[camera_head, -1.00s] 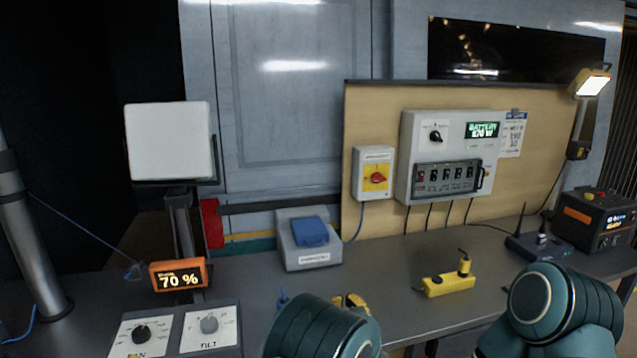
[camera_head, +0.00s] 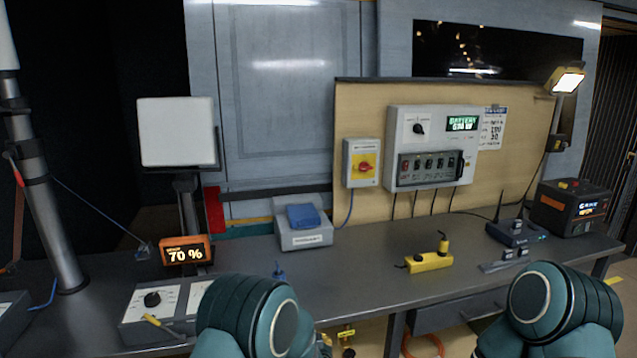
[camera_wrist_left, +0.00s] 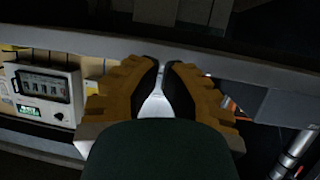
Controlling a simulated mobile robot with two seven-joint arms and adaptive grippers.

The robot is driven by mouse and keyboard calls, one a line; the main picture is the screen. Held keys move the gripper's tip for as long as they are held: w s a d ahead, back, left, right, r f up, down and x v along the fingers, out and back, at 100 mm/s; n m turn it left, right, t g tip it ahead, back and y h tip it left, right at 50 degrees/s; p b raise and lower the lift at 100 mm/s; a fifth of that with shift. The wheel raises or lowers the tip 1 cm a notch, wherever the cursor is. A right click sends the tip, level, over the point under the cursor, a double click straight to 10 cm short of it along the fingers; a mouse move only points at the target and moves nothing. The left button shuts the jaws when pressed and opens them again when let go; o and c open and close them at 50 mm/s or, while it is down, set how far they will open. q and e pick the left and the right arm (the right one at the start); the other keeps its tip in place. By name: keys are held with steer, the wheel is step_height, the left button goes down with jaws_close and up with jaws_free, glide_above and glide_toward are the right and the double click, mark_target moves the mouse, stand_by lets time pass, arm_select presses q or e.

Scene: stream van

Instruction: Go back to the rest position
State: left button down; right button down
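My left arm (camera_head: 255,318) comes up at the bottom middle of the head view, in front of the bench edge; its gripper is hidden there. In the left wrist view my left gripper (camera_wrist_left: 161,68) has its yellow, dark-padded fingers close together at the tips, with nothing visible held. That view also shows a grey control box (camera_wrist_left: 45,85) at the left. My right arm (camera_head: 560,310) is bent at the bottom right of the head view, and its gripper is out of sight.
The grey bench (camera_head: 350,283) carries an orange 70 % display (camera_head: 186,251), a dial panel (camera_head: 150,302), a blue-lidded box (camera_head: 303,228), a yellow block (camera_head: 429,262) and a black power unit (camera_head: 572,208). A metal pole (camera_head: 50,205) stands at the left.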

arm_select(q)
steer(key=s+a+f+g+h, duration=0.2)
steer(key=s+a+f+g, duration=0.1)
steer(key=s+f, duration=0.25)
steer(key=s+a+f+g+h, duration=0.1)
steer(key=s+a+f+g, duration=0.25)
steer(key=s, duration=0.35)
steer(key=s+a+g+h, duration=0.1)
steer(key=s+g, duration=0.1)
steer(key=s, duration=0.7)
steer(key=s+a+f+g+h, duration=0.1)
steer(key=s+g+h, duration=0.1)
steer(key=s, duration=0.6)
steer(key=shift+s+f+g, duration=0.3)
steer(key=shift+s+g, duration=0.1)
steer(key=shift+g, duration=0.25)
